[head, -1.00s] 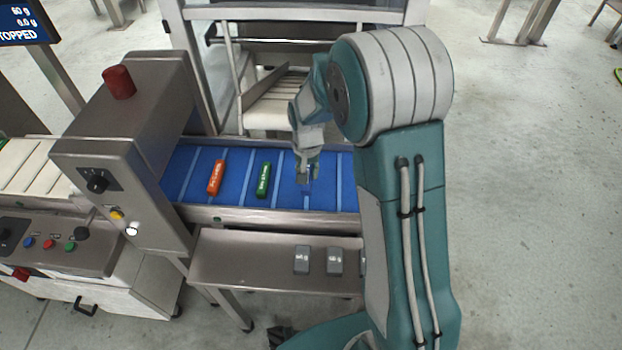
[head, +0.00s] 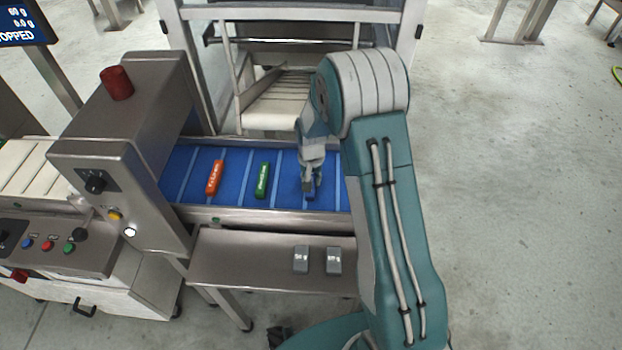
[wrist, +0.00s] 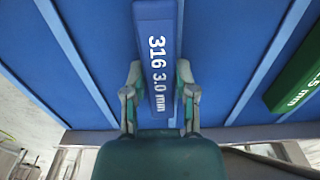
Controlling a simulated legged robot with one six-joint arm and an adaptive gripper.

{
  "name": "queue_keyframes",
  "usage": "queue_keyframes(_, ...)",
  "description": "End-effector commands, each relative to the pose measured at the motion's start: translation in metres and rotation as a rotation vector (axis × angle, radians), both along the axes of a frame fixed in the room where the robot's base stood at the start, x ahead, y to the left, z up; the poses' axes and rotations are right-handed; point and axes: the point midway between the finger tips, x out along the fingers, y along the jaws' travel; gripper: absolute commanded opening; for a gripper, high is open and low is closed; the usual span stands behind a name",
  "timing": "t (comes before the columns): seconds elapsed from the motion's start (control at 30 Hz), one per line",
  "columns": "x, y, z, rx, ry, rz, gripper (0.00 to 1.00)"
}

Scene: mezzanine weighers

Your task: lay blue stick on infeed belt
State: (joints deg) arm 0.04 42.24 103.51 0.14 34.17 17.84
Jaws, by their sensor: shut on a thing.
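The blue stick (wrist: 157,50) shows in the wrist view with white lettering reading "316 3.0 mm". My gripper (wrist: 160,80) is shut on it, one finger on each side. The blue infeed belt (wrist: 95,40) fills the background behind the stick, with pale cross strips on both sides. In the head view my gripper (head: 309,194) is low over the right part of the infeed belt (head: 232,180). The stick is mostly hidden there by the fingers. I cannot tell whether it touches the belt.
An orange stick (head: 215,178) and a green stick (head: 262,180) lie on the belt left of my gripper. A steel shelf with two grey weights (head: 301,259) stands in front. A steel housing with a red lamp (head: 117,82) stands over the belt's left end.

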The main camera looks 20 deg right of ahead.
Motion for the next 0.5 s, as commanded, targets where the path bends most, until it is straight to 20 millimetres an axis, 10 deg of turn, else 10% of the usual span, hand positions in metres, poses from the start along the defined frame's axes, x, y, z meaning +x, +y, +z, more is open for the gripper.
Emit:
queue_keyframes(0.1, 0.0, 0.0001, -0.0003, 0.0, 0.0, 0.0, 0.7)
queue_keyframes(0.5, 0.0, 0.0001, 0.0021, 0.0, 0.0, 0.0, 0.7)
